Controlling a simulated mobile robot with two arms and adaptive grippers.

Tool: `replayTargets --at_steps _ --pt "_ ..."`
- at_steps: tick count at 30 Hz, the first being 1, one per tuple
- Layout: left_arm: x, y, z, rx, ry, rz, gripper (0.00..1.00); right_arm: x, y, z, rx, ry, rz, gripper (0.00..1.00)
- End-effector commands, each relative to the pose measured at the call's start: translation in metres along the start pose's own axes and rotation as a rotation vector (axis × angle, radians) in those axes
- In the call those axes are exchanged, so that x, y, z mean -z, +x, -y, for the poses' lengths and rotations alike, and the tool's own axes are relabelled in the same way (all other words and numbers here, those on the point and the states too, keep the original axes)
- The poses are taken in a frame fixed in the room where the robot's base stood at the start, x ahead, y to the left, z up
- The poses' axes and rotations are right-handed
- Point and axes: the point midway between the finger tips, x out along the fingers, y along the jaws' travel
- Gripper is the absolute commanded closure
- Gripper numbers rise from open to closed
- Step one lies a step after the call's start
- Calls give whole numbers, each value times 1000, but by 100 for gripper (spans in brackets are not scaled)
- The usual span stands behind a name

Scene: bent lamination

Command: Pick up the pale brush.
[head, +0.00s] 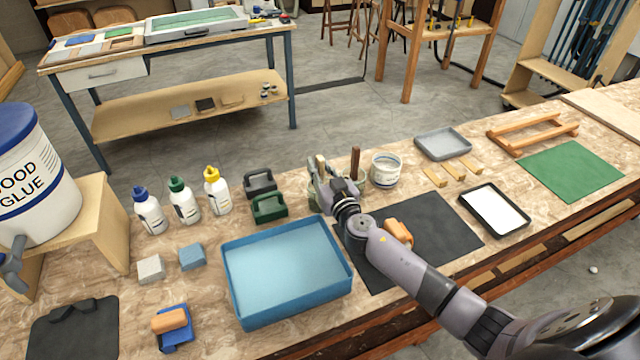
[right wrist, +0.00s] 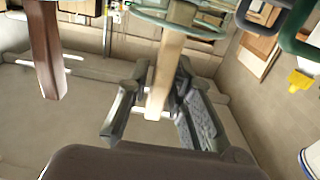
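The pale brush (right wrist: 166,75) shows in the right wrist view as a light wooden handle rising from a clear-rimmed jar (right wrist: 205,30). My right gripper (right wrist: 163,85) has its two fingers on either side of that handle. A gap shows on the left side of the handle, so the fingers look open around it. In the head view my right gripper (head: 326,190) is at the brush jar and hides much of it. Pale handle tops (head: 318,165) show just behind it. A dark brown brush (head: 355,160) stands to the right. My left gripper is out of view.
A blue tray (head: 285,265) stands in front, left of my right arm. A black mat (head: 440,225) with an orange-handled object (head: 398,233) lies under the arm.

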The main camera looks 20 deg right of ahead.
Motion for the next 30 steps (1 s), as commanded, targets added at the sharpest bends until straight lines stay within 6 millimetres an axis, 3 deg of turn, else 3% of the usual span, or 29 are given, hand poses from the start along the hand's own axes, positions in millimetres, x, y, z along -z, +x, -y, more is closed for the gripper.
replayTargets --at_steps 8,23,30 --pt "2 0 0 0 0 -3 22 0 0 0 0 0 0 100" --pt "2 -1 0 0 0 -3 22 3 0 0 0 1 -1 100" --pt "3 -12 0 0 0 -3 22 24 0 0 -1 2 -3 100"
